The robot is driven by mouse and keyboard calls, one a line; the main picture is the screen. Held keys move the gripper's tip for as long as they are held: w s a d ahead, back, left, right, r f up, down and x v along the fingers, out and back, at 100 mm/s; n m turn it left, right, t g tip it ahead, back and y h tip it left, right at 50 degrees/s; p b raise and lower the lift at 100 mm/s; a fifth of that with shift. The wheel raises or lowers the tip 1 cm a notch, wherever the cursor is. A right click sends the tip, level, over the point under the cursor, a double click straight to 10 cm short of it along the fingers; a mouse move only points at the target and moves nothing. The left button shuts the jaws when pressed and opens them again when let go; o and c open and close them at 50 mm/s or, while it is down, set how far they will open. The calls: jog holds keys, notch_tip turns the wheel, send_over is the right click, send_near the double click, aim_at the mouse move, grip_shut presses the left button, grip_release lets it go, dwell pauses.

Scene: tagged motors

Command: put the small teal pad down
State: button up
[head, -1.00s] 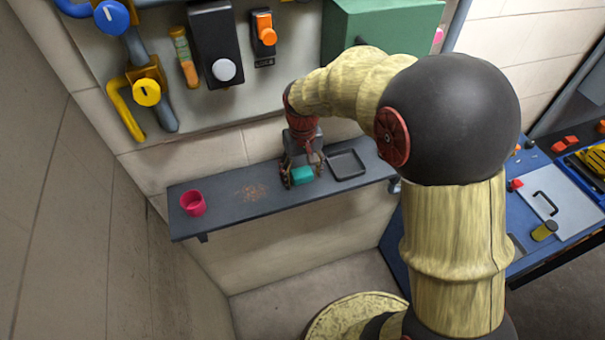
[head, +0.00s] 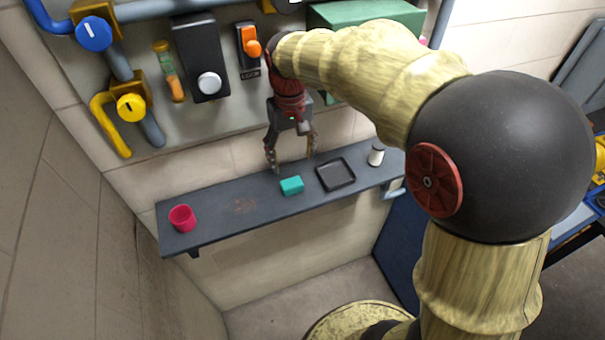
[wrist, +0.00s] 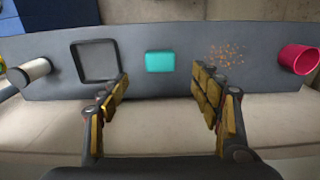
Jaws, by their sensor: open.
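The small teal pad (head: 291,186) lies flat on the dark grey wall shelf (head: 215,210), between a brownish speckled patch and a shallow black tray. It also shows in the wrist view (wrist: 160,62), in line with the space between my fingers and beyond their tips. My gripper (head: 292,164) is open and empty. It hangs above the shelf, apart from the pad, with its fingers pointing down. In the wrist view its two gold-padded fingers (wrist: 161,82) are spread wide.
The black tray (head: 336,174) is right of the pad, with a white cylinder (head: 376,155) beyond it. A pink cup (head: 182,218) stands at the shelf's left end. The speckled patch (head: 242,205) lies between cup and pad. Valves and switches are on the wall panel above.

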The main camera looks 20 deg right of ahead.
jog(key=s+r+t, duration=0.2)
jog(key=s, duration=0.8)
jog(key=s+r+t, duration=0.3)
jog(key=s, duration=0.8)
jog(key=shift+r+t, duration=0.2)
jog(key=shift+t, duration=0.1)
jog(key=shift+s, duration=0.1)
